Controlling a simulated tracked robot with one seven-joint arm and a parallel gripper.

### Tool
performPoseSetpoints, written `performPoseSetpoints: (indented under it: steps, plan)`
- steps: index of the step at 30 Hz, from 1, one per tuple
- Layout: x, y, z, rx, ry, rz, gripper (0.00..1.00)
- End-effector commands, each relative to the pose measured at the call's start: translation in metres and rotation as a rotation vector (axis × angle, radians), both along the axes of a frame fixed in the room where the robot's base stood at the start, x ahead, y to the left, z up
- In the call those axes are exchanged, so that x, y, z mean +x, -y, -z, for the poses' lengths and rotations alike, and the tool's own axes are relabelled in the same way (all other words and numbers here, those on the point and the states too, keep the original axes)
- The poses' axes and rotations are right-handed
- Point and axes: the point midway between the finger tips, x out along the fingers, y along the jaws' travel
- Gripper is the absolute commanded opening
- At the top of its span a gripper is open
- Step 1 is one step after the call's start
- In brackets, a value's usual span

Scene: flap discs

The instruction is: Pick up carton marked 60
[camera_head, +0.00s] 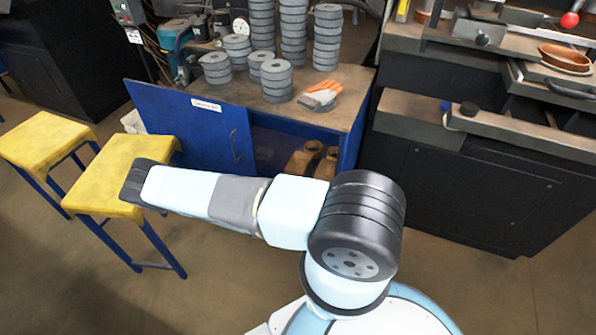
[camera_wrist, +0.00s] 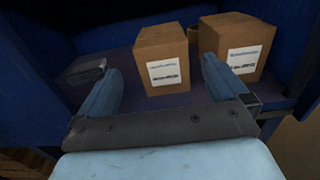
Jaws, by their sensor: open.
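Brown cartons with white labels stand on the shelf inside the blue cabinet. In the wrist view, one carton (camera_wrist: 162,62) is in the middle, a second (camera_wrist: 237,45) is at the right, and part of a third (camera_wrist: 194,40) shows behind between them. The print on the labels is too small to read, so I cannot tell which is marked 60. My gripper (camera_wrist: 160,68) is open; its blue fingers are spread left and right in front of the middle carton, with nothing held.
The blue cabinet door (camera_head: 200,125) stands open at the left. Stacks of grey discs (camera_head: 277,78) and gloves (camera_head: 320,97) are on the bench top above. Yellow stools (camera_head: 120,172) stand at the left. A dark workbench (camera_head: 480,170) is at the right.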

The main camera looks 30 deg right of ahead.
Motion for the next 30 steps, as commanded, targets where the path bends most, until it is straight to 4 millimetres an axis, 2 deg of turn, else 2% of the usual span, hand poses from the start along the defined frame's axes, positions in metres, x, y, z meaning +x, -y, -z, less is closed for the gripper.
performPoseSetpoints:
  steps: [12,23,30]
  plan:
    - [0.039,0.052,0.0,0.001,-0.001,0.002,1.0]
    - [0.052,0.069,0.0,0.0,0.0,0.002,1.0]
    - [0.071,0.094,0.0,0.001,0.001,0.004,1.0]
